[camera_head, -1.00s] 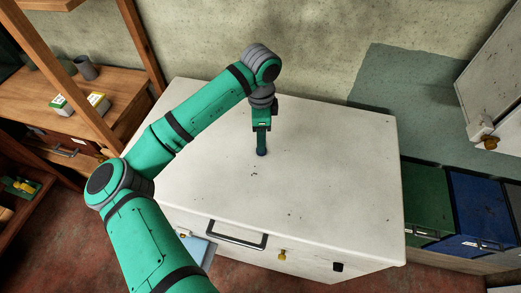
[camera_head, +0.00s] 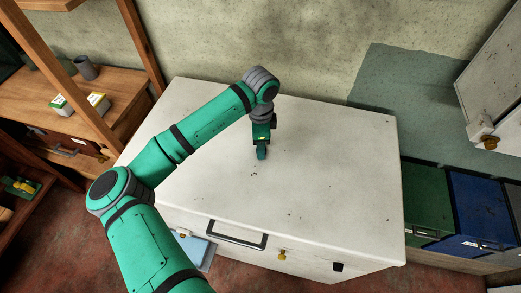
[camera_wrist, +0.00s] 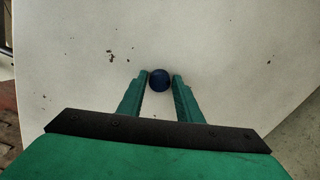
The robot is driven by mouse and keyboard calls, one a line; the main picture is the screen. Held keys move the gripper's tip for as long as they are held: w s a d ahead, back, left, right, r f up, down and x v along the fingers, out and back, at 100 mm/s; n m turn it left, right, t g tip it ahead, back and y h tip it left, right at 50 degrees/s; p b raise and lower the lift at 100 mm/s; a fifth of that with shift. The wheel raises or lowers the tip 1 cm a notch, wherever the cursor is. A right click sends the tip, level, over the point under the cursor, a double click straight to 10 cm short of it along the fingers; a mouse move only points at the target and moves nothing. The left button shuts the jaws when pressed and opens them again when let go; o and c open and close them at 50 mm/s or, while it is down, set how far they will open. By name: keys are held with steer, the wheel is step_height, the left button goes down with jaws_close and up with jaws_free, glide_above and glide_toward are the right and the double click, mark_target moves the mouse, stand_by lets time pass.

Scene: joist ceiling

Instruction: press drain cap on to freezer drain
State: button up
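The white chest freezer (camera_head: 330,165) stands below my arm with its lid shut. My gripper (camera_head: 262,156) points down at the lid, a little behind its middle. In the wrist view, a small round dark blue piece, seemingly the drain cap (camera_wrist: 160,80), lies between the two green fingers of my gripper (camera_wrist: 160,76). The fingers stand apart on either side of it, with at most a sliver of gap, and I see no clear grip. In the head view the cap is hidden by the fingers. I cannot make out the drain for certain; a small dark fitting (camera_head: 338,267) is low on the freezer's front.
A black handle (camera_head: 236,236) and a yellow knob (camera_head: 282,256) are on the freezer's front. Green (camera_head: 427,200) and blue (camera_head: 482,212) bins stand at right. A wooden bench (camera_head: 95,118) with small boxes is at left. The rest of the lid is clear.

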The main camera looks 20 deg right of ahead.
jaws_close()
steer(key=shift+r, duration=1.05)
steer(key=shift+w, duration=0.1)
steer(key=shift+r, duration=1.4)
steer(key=shift+a+r, duration=0.1)
steer(key=shift+r, duration=0.55)
steer(key=shift+d+r, duration=0.2)
steer(key=shift+r, duration=0.25)
